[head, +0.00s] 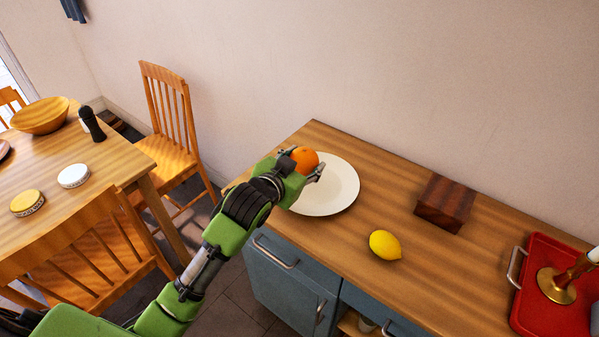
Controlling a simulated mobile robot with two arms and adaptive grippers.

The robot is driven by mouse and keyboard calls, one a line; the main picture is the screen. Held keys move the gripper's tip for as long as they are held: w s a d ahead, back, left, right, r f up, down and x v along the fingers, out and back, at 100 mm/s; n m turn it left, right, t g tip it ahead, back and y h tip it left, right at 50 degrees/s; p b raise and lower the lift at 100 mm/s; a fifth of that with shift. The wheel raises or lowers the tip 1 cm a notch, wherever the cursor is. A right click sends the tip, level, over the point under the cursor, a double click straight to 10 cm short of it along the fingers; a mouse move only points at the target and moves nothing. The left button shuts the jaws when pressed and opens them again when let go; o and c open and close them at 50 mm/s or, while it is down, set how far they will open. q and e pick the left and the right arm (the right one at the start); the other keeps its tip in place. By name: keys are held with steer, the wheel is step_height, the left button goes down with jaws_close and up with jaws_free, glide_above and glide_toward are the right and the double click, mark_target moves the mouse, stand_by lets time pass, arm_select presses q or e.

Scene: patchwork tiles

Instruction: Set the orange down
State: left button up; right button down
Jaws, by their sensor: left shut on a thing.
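The orange (305,159) is held in my left gripper (303,168), over the left part of a white plate (335,190). My left gripper is shut on it, and its green arm comes in from the lower left. I cannot tell whether the orange touches the plate. The plate lies on the wooden top of a blue-grey cabinet (340,245), near its left end. The gripper and arm hide part of the plate's left edge. My right gripper is not in view.
A lemon (385,245) lies right of the plate. A dark wooden block (444,203) stands near the wall. A red tray (552,300) with a brass candlestick (557,286) is at the far right. A dining table (100,165) and chairs (172,125) stand left.

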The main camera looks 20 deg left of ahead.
arm_select(q)
steer(key=w+f, duration=0.1)
steer(key=w+a+f, duration=0.1)
steer(key=f, duration=0.2)
steer(key=shift+w+a+f, duration=0.15)
steer(key=shift+w+a, duration=0.25)
steer(key=f, duration=0.3)
steer(key=shift+w+a+f+p, duration=0.2)
steer(key=shift+f+p, duration=0.1)
steer(key=shift+p, duration=0.1)
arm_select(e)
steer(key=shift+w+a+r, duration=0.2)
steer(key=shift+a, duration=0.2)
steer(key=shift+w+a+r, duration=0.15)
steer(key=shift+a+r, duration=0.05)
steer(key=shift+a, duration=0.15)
arm_select(q)
steer(key=shift+f, duration=0.2)
steer(key=o, duration=1.4)
steer(key=shift+c, duration=0.2)
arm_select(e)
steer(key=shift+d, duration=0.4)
